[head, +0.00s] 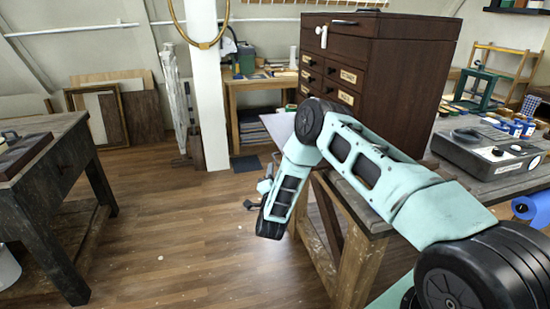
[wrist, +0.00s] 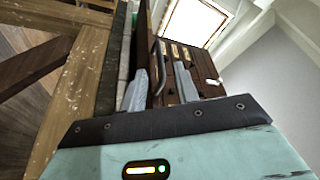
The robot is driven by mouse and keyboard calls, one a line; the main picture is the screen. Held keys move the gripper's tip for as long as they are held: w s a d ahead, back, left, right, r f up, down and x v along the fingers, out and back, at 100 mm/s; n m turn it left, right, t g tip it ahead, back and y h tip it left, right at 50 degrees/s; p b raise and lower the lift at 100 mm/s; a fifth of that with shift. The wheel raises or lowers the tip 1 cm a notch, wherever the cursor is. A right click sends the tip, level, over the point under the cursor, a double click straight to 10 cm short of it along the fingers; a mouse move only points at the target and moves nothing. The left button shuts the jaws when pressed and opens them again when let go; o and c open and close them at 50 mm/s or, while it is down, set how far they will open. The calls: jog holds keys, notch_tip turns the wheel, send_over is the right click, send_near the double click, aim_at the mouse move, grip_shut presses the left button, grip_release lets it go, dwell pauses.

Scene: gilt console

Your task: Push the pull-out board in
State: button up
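The dark wooden cabinet (head: 410,80) stands on a worn workbench, its labelled drawers facing left. A pale flat board (head: 278,127) juts out low at its front, partly hidden behind my arm; I take it for the pull-out board. My gripper (head: 256,196) hangs in front of the bench, lower than this board and apart from it. In the wrist view, my gripper (wrist: 161,67) has its two grey fingers spread with nothing held. Beyond them are a dark panel edge, a curved bar handle (wrist: 161,62) and the drawer fronts. How far the board sticks out is unclear.
The workbench (head: 365,222) bears a grey machine (head: 490,148) and small jars at the right. A white lever (head: 323,36) sits high on the cabinet. A dark table (head: 45,165) stands at the left. The wooden floor (head: 180,225) between them is open.

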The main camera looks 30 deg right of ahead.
aim_at(275, 159)
jog(key=p+x, duration=0.1)
jog(key=x, duration=0.6)
jog(key=shift+d, duration=0.1)
grip_shut()
